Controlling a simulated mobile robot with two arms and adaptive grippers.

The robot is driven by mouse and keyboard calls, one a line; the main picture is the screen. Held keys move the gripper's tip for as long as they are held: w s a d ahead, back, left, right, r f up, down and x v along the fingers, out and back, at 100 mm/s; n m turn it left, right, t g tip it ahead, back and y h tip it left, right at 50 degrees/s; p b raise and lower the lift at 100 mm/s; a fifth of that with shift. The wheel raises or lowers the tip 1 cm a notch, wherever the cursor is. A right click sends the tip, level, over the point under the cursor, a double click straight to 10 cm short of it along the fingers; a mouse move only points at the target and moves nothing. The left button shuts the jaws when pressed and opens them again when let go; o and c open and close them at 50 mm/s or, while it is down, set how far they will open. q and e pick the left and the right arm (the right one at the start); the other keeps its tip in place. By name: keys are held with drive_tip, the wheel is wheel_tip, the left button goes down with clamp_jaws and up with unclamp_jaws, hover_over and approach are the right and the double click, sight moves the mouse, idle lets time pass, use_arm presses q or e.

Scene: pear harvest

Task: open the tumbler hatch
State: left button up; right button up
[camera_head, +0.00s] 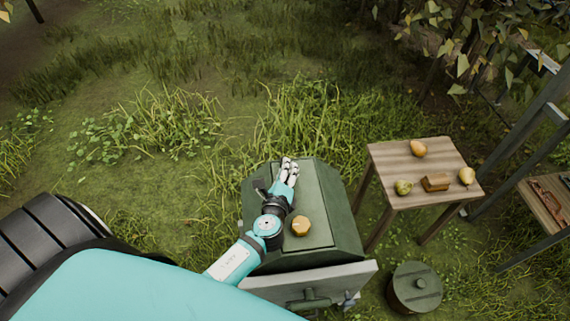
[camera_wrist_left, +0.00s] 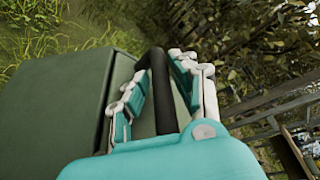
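The tumbler is the dark green box (camera_head: 345,234) below the centre of the head view, with a flat, lighter hatch panel (camera_head: 318,222) on top. The hatch looks closed. My left gripper (camera_head: 289,164) is over the top of the box, its fingers pointing to the far edge. In the left wrist view a black bar handle (camera_wrist_left: 163,95) runs between the two fingers of this gripper (camera_wrist_left: 160,75). Small gaps show beside the bar, and firm contact at the tips cannot be made out. The handle is mostly hidden in the head view. My right gripper is out of view.
A round orange-yellow thing (camera_head: 300,226) lies on the box beside my left wrist. A grey panel (camera_head: 348,277) juts from its near side. A wooden table (camera_head: 410,157) with pears and a brown block stands right. A lidded round pot (camera_head: 416,287) sits on the grass.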

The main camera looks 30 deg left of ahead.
use_arm(q)
drive_tip(key=shift+s+r, duration=0.1)
drive_tip(key=shift+c, duration=0.3)
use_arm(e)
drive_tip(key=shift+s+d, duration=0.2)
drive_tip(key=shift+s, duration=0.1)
use_arm(q)
clamp_jaws()
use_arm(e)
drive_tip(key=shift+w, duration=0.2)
